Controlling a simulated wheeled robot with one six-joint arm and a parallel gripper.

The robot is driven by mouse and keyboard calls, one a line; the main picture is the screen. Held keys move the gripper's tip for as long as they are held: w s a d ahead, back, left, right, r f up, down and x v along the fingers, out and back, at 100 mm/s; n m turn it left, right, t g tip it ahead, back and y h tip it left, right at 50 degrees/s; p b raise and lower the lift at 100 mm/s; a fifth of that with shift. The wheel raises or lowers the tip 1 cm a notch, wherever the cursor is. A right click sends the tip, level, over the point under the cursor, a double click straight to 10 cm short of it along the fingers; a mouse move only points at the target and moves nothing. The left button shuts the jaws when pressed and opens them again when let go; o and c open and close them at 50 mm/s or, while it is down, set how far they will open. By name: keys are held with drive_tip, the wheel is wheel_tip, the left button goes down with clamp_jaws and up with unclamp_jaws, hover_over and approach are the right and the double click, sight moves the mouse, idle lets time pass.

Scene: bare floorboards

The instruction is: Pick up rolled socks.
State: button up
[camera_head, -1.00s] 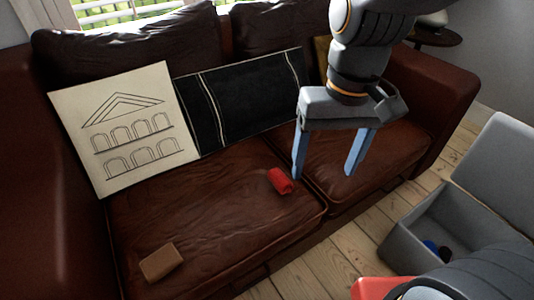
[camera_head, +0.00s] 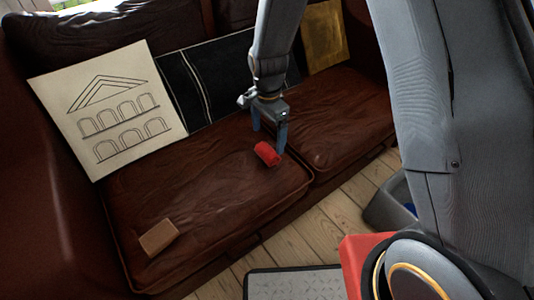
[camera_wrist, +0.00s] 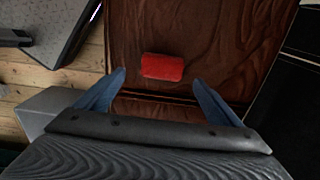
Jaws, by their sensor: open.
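The rolled socks look like a small red roll (camera_head: 267,153) lying on the brown leather sofa seat. In the wrist view the red roll (camera_wrist: 162,67) lies beyond my fingertips, roughly centred between them. My gripper (camera_head: 270,138) is open, its blue fingers pointing down just behind and above the roll in the head view. In the wrist view my gripper (camera_wrist: 160,82) has its two blue fingers spread apart with nothing between them. I cannot tell the exact height of the fingertips above the seat.
A tan block (camera_head: 159,237) lies on the seat's front left. A cushion with a building drawing (camera_head: 110,110), a dark cushion (camera_head: 225,75) and a yellow cushion (camera_head: 324,38) lean on the sofa back. A grey bin (camera_head: 388,206) stands on the floorboards at right, partly hidden by my arm.

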sight(267, 149)
drive_tip(key=f, duration=0.4)
drive_tip(key=f+b, duration=0.1)
drive_tip(key=f, duration=0.3)
drive_tip(key=shift+w+a+f, duration=0.1)
drive_tip(key=shift+w+a, duration=0.05)
drive_tip(key=shift+a, duration=0.05)
drive_tip(key=shift+c, duration=0.4)
drive_tip(key=c, duration=1.1)
